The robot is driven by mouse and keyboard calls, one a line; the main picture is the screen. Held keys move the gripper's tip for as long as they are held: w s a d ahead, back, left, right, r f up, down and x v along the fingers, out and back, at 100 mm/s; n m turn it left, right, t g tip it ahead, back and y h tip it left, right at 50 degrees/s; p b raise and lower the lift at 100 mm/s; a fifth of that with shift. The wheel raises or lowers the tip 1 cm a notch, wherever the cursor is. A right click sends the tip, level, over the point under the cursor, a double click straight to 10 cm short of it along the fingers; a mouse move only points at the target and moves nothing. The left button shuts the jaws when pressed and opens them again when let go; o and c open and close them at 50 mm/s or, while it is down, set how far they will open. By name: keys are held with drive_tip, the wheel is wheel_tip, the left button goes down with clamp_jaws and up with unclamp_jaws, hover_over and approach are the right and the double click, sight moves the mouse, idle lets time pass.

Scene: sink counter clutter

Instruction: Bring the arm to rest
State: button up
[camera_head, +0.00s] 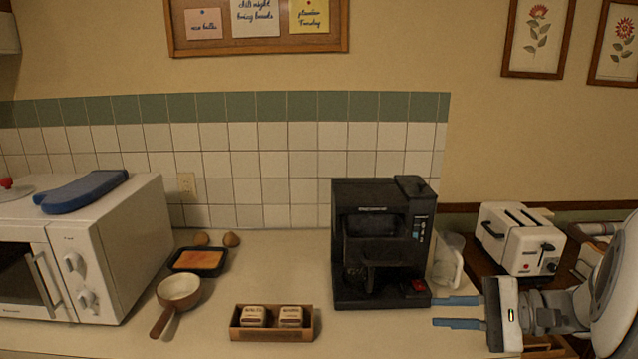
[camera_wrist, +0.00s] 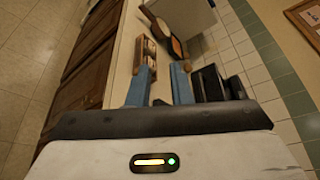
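My gripper (camera_head: 457,311) is at the right of the head view, its two blue fingers pointing left and spread apart. Nothing shows between the fingers. They are just right of the black coffee machine (camera_head: 381,243), near its lower right side; I cannot tell the exact gap. In the wrist view my gripper (camera_wrist: 160,84) also shows its blue fingers apart, with counter between them.
A wooden box with two jars (camera_head: 271,323), a small pan (camera_head: 179,292) and a dark tray (camera_head: 198,262) sit on the counter. A white microwave (camera_head: 110,250) carries a blue mitt (camera_head: 82,191). A white toaster (camera_head: 521,240) stands behind my gripper.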

drive_tip(key=s+a+f+n+g+h, duration=0.1)
drive_tip(key=s+a+f+n+h, duration=0.2)
drive_tip(key=s+n+h, duration=0.2)
drive_tip(key=s+a+f+n+h, duration=0.3)
drive_tip(key=s+f+n+h, duration=0.1)
drive_tip(key=h, duration=0.5)
drive_tip(key=shift+s+a+f+n+g+h, duration=0.25)
drive_tip(key=shift+s+n+g+h, duration=0.2)
drive_tip(key=shift+s, duration=0.6)
